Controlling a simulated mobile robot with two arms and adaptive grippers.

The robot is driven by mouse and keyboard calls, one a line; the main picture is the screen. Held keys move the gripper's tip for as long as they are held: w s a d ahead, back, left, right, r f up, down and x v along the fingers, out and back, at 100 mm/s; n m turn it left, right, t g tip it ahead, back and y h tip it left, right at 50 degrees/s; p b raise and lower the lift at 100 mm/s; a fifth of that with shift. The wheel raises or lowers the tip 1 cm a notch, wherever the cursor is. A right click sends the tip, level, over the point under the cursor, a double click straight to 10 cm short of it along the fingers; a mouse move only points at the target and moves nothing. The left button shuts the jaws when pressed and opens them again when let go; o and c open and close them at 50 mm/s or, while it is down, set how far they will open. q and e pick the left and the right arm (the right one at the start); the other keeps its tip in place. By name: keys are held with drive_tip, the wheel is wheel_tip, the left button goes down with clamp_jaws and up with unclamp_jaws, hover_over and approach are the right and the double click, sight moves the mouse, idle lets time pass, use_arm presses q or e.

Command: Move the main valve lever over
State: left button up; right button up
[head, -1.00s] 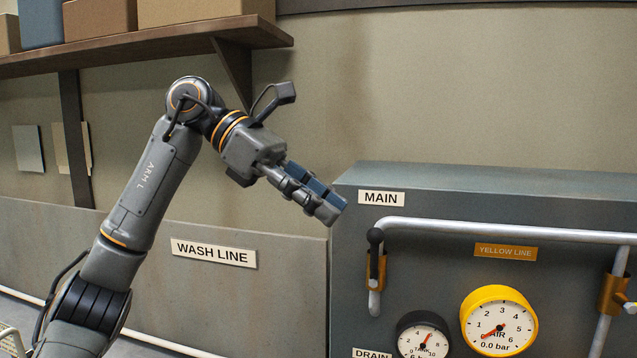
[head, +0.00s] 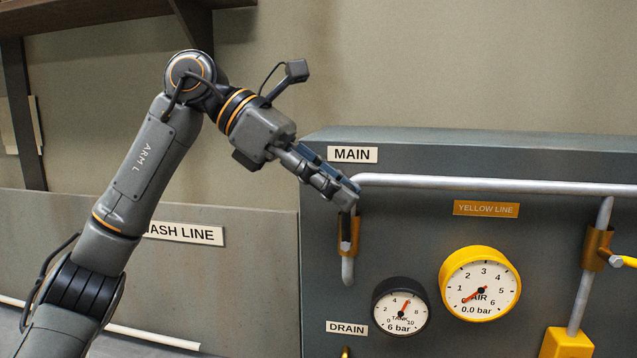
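The main valve is a brass body (head: 355,236) on the grey pipe at the left of the grey panel, below the MAIN label (head: 352,154). Its dark lever (head: 345,232) stands roughly upright along the valve, its top hidden behind my fingers. My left gripper (head: 350,194) comes in from the upper left, with its fingertips over the lever's top end. Whether they touch it cannot be told. The fingers are seen from the side and lie close together, so their opening is unclear. My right gripper is out of view.
A black tank gauge (head: 400,306) reads about 6 bar and a yellow air gauge (head: 480,284) reads 0.0 bar. The grey pipe (head: 480,184) runs across the panel to another brass valve (head: 597,249) with a yellow handle. A WASH LINE panel (head: 240,270) is at left.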

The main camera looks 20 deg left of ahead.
use_arm(q)
drive_tip(key=shift+r, duration=0.25)
drive_tip(key=shift+c, duration=0.6)
drive_tip(key=shift+d, duration=0.2)
drive_tip(key=shift+d+f, duration=0.1)
drive_tip(key=shift+d, duration=0.3)
drive_tip(key=shift+w+d, duration=0.15)
drive_tip(key=shift+d, duration=0.2)
drive_tip(key=shift+d+f, duration=0.15)
drive_tip(key=shift+f, duration=0.05)
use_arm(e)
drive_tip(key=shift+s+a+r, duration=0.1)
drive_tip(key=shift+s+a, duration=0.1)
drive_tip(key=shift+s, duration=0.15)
use_arm(q)
drive_tip(key=shift+w+d+f, duration=0.1)
drive_tip(key=shift+d+f, duration=0.1)
drive_tip(key=shift+d, duration=0.3)
drive_tip(key=shift+w+d+f, duration=0.1)
drive_tip(key=shift+d+f, duration=0.05)
drive_tip(key=shift+d, duration=0.3)
drive_tip(key=shift+f, duration=0.1)
